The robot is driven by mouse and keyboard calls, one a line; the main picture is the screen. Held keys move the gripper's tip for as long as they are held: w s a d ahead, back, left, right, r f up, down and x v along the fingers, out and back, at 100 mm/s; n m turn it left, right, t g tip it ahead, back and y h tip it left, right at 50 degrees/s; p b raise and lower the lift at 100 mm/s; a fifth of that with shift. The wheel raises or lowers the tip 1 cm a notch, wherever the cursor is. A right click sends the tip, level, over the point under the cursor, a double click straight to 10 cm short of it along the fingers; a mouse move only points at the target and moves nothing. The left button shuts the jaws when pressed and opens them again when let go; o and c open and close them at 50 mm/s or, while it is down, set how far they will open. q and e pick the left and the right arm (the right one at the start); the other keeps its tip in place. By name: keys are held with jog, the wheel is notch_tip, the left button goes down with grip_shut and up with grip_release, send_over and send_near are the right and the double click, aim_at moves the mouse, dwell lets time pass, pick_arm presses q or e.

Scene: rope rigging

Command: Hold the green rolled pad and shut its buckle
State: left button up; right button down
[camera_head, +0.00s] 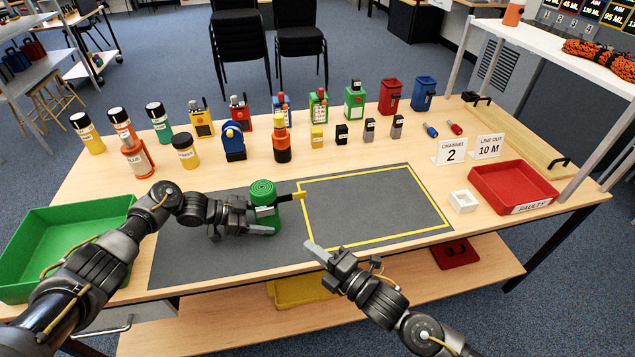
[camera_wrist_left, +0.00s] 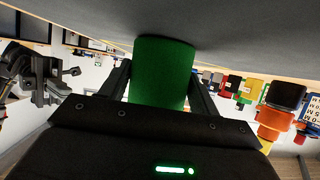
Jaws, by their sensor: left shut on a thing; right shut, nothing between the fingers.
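The green rolled pad (camera_head: 263,190) stands upright on the grey mat, its spiral end facing up. A dark strap with a buckle (camera_head: 266,210) is at its upper side, and a strap end with a yellow tip (camera_head: 299,195) sticks out to the right. I cannot tell whether the buckle is shut. My left gripper (camera_head: 262,220) is shut on the pad from the left. In the left wrist view the pad (camera_wrist_left: 162,75) sits between the two fingers. My right gripper (camera_head: 318,252) is shut and empty, to the lower right of the pad, apart from it.
The grey mat (camera_head: 200,265) has a yellow-outlined area, clear right of the pad. A green tray (camera_head: 60,240) is at the left and a red tray (camera_head: 510,185) at the right. A small white box (camera_head: 463,201) is near it. Several bottles, radios and bins stand behind.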

pick_arm(q)
jog(key=o, duration=1.2)
jog(key=shift+p+v, duration=0.55)
jog(key=shift+v, duration=1.05)
jog(key=shift+p+v, duration=0.55)
jog(key=shift+v, duration=2.35)
